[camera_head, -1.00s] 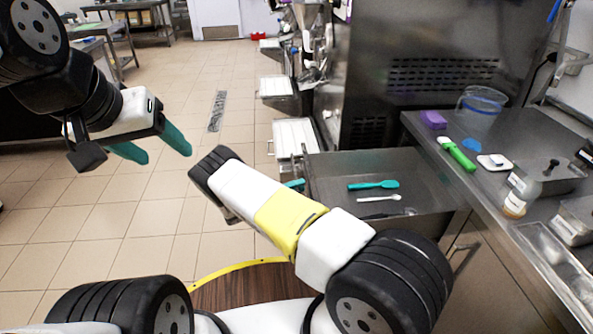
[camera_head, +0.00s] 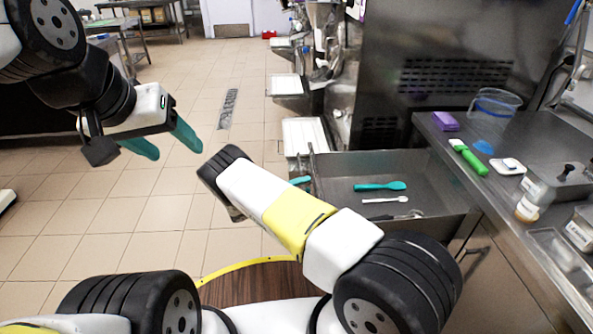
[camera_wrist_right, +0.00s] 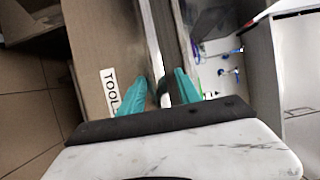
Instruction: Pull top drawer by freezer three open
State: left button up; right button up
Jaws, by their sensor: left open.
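The top drawer (camera_head: 440,187) is a metal drawer standing pulled out below the counter. A teal spatula (camera_head: 381,186) and a white spoon (camera_head: 385,200) lie in it. Its front panel (camera_wrist_right: 100,45) carries a label reading TOOL, partly covered, in the right wrist view. My right gripper (camera_wrist_right: 161,92) has its teal fingers on either side of the dark drawer handle (camera_wrist_right: 164,88) and appears shut on it. In the head view, its wrist hides most of that grip. My left gripper (camera_head: 170,142) is open and empty over the floor at left.
The freezer body (camera_head: 450,60) stands behind the drawer. The counter (camera_head: 480,160) at right holds a green-handled tool (camera_head: 472,161), a purple block (camera_head: 445,121), a clear tub (camera_head: 495,103) and a bottle (camera_head: 528,203). White trays (camera_head: 303,135) project farther back.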

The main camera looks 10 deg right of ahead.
jog(key=v, duration=0.7)
jog(key=shift+s+a, duration=0.15)
jog(key=shift+a, duration=0.2)
